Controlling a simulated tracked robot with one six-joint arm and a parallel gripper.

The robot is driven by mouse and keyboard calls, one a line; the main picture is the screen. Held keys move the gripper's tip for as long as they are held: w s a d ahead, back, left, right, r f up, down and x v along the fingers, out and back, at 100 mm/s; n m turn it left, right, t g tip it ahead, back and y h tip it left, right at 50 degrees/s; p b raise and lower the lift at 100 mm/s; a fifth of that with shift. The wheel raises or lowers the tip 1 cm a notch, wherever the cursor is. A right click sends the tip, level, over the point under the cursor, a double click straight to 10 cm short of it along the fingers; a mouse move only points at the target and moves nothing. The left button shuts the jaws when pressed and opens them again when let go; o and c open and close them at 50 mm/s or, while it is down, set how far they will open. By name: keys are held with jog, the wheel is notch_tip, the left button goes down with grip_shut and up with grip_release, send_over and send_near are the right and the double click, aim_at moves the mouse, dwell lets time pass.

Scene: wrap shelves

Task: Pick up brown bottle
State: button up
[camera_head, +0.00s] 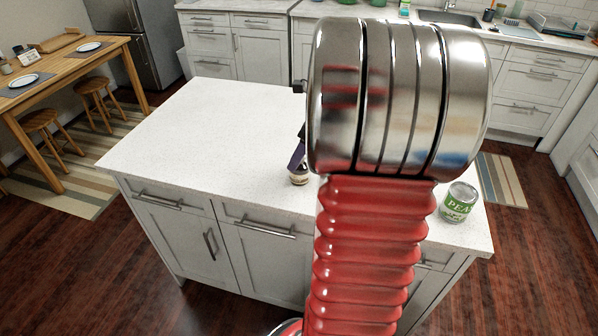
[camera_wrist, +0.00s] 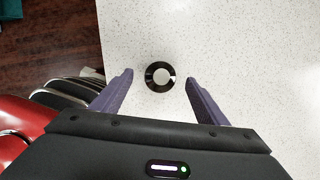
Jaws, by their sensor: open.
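In the wrist view my gripper (camera_wrist: 159,77) is open, with one purple finger on each side of a round dark thing with a pale centre. This looks like the brown bottle (camera_wrist: 151,82) seen from straight above, standing upright on the white counter. I see a gap between it and each finger. In the head view the lower part of a small brownish and pale bottle (camera_head: 299,179) shows on the counter just below a purple finger of my gripper (camera_head: 298,155). My arm hides most of the gripper there, and the bottle's upper part is hidden.
A green and white pea can (camera_head: 459,202) stands near the right end of the white island counter (camera_head: 200,130). The counter's left part is clear. A wooden table (camera_head: 60,62) with stools is at the left. A sink counter (camera_head: 520,38) runs along the back.

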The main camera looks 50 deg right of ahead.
jog(key=x, duration=0.4)
jog(key=shift+s, duration=0.1)
jog(key=shift+c, duration=0.3)
jog(key=c, duration=1.2)
jog(key=shift+o, duration=0.2)
jog(key=shift+r, duration=0.1)
notch_tip(320, 180, up, 10)
jog(key=shift+f, duration=0.1)
dwell(0.6)
